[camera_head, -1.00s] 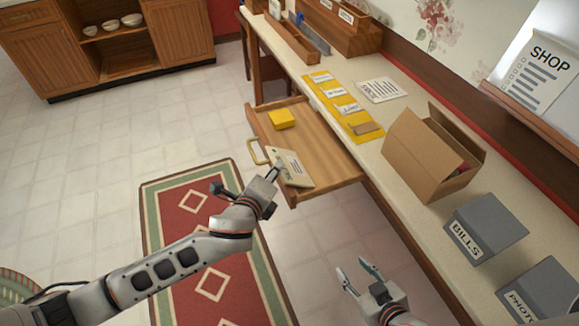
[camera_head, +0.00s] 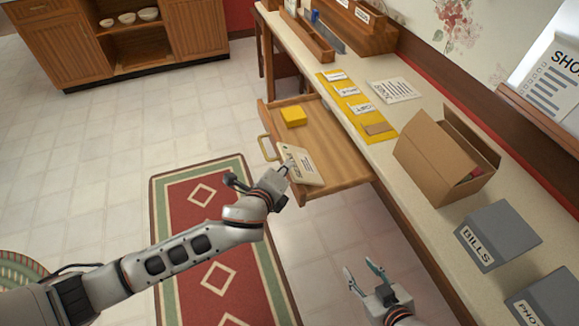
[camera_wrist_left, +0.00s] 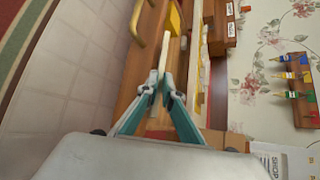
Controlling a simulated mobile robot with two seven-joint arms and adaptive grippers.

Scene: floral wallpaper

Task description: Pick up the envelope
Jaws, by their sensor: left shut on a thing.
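The cream envelope (camera_head: 307,172) with printed writing is at the front edge of the open drawer (camera_head: 345,158) in the head view. My left gripper (camera_head: 286,169) is shut on its near left edge. In the left wrist view my left gripper's fingertips (camera_wrist_left: 160,88) close on the thin envelope (camera_wrist_left: 168,52), seen nearly edge-on. Whether the envelope still touches the drawer is hard to tell. My right gripper (camera_head: 362,280) is open and empty, low and to the right of the drawer, beside the counter.
A yellow block (camera_head: 293,116) lies in the drawer, which has a brass handle (camera_head: 266,147). On the counter are a yellow mat (camera_head: 343,86) with labelled slips, a paper list (camera_head: 394,91), an open cardboard box (camera_head: 428,155) and a grey BILLS box (camera_head: 505,235). The floor is open at left.

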